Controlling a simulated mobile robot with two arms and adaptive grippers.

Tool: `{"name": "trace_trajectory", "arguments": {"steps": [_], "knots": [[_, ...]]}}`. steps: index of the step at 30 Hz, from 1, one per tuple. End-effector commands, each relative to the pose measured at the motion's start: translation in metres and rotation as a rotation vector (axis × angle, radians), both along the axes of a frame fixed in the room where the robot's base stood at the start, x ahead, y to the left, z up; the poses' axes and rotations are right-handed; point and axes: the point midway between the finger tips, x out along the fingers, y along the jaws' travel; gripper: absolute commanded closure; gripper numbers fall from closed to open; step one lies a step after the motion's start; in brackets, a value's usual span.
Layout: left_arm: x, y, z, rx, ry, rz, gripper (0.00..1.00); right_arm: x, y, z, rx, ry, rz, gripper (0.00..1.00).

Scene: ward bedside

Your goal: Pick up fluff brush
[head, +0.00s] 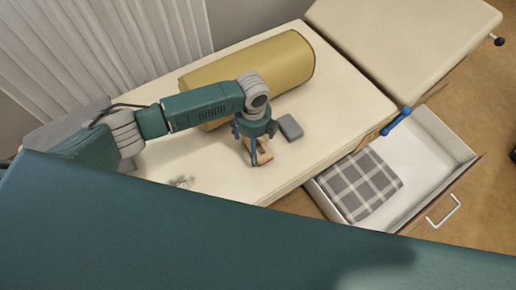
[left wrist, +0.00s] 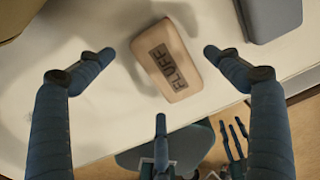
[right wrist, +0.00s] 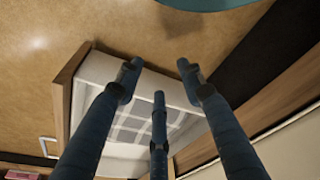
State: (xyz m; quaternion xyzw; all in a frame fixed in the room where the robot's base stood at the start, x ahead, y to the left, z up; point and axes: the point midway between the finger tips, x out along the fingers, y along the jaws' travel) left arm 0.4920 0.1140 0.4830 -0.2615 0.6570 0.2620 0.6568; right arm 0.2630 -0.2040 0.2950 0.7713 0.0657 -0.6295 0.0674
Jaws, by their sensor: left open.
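The fluff brush is a tan block with a dark FLUFF label (left wrist: 173,64). It lies on the cream padded surface, partly hidden by my left gripper in the head view (head: 264,148). My left gripper (left wrist: 158,54) is over the brush with its fingers spread. The brush lies between the two upper fingertips in the left wrist view, with a visible gap on either side. My right gripper (right wrist: 160,68) shows only its fingers in the right wrist view; they are apart and empty, with an open drawer behind them.
A grey block (head: 290,127) lies close to the brush, also in the left wrist view (left wrist: 272,16). A yellow bolster (head: 285,62) lies behind. The open drawer (head: 437,150) holds a checked cloth (head: 360,185).

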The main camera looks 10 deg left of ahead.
Motion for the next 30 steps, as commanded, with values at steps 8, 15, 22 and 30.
{"name": "trace_trajectory", "arguments": {"steps": [8, 15, 22, 30], "knots": [[0.0, -0.002, -0.029, -0.001, -0.002, 0.0, 0.09, 0.012, 0.001, 0.022, 0.001, -0.013, -0.003, 0.62], [0.0, -0.002, -0.029, 0.0, -0.001, 0.0, 0.17, 0.012, 0.001, 0.023, 0.001, -0.013, -0.003, 0.62], [0.0, -0.002, -0.029, 0.0, -0.001, 0.001, 0.6, 0.012, 0.001, 0.023, 0.001, -0.013, -0.003, 0.62], [0.0, -0.002, -0.029, 0.0, -0.001, 0.001, 0.6, 0.012, 0.001, 0.023, 0.001, -0.012, -0.003, 0.62]]}}
